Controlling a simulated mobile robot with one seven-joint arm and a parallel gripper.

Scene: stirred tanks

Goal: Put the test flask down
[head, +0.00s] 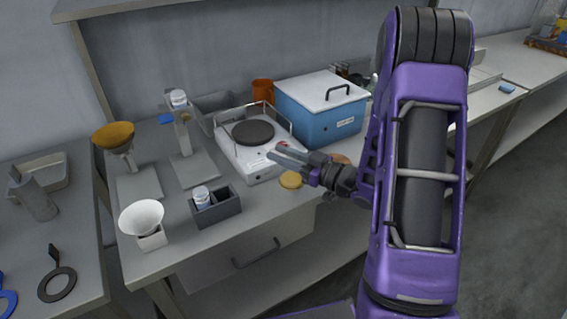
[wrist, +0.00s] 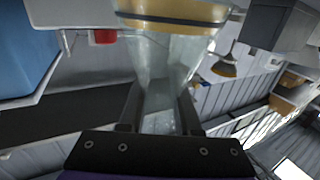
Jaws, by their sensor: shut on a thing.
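My gripper (head: 284,157) is over the front right corner of the white hotplate (head: 245,160) in the head view. In the wrist view, my gripper (wrist: 160,105) is shut on the clear glass test flask (wrist: 160,62), its two dark fingers on either side of the glass. I cannot clearly make out the flask in the head view. The hotplate has a round dark top and a wire rail around it.
A blue box (head: 318,118) with a white lid stands behind the hotplate. A grey holder (head: 217,208) with a bottle, a white funnel (head: 142,215) and stands are on the left. Bare bench shows near the front edge.

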